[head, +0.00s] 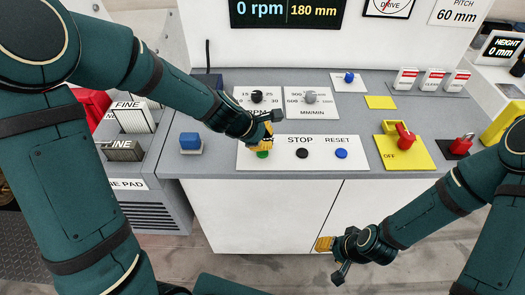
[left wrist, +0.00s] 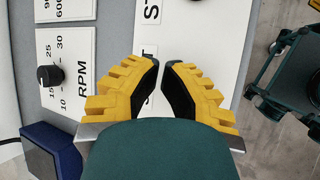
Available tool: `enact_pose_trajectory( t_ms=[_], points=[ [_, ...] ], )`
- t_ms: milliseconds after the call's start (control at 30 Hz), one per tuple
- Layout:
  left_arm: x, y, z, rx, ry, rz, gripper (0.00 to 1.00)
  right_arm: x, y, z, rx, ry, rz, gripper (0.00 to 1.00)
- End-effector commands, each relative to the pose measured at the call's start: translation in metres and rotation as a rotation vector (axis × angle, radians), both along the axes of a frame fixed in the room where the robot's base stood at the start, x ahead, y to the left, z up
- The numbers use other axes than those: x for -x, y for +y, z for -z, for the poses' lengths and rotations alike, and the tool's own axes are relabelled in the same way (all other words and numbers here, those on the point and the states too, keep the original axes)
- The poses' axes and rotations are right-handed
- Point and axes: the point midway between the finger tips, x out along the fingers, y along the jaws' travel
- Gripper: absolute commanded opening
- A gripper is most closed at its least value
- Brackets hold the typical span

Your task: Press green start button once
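The green start button (head: 262,154) is on the white panel (head: 322,142) at the console's front, left of the black STOP button (head: 302,153) and blue RESET button (head: 341,153). My left gripper (head: 264,142) is right over the green button, fingers pointing down and hiding part of it. I cannot tell whether they touch it. In the left wrist view its yellow fingertips (left wrist: 163,62) nearly meet, with a narrow gap and nothing held. The green button is hidden there. My right gripper (head: 325,243) hangs low in front of the console; its fingers are too small to judge.
A black RPM knob (head: 257,96) and grey MM/MIN knob (head: 310,97) stand behind the panel. A blue block (head: 190,141) is to its left. A red switch (head: 404,135) on a yellow OFF plate is to the right. The display (head: 285,11) reads 0 rpm, 180 mm.

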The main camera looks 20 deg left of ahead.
Motion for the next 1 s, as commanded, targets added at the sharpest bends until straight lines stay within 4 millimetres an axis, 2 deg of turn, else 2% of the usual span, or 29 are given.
enact_pose_trajectory(
  t_ms=[600,1000],
  points=[
    [0.0000,0.0000,0.0004,0.000,0.000,0.000,0.00,0.0000,-0.0001,0.0004,0.000,0.000,0.000,0.47],
    [0.0000,0.0000,0.0091,0.000,0.000,0.000,0.00,0.0001,-0.0001,0.0089,0.000,0.000,0.000,0.47]
  ],
)
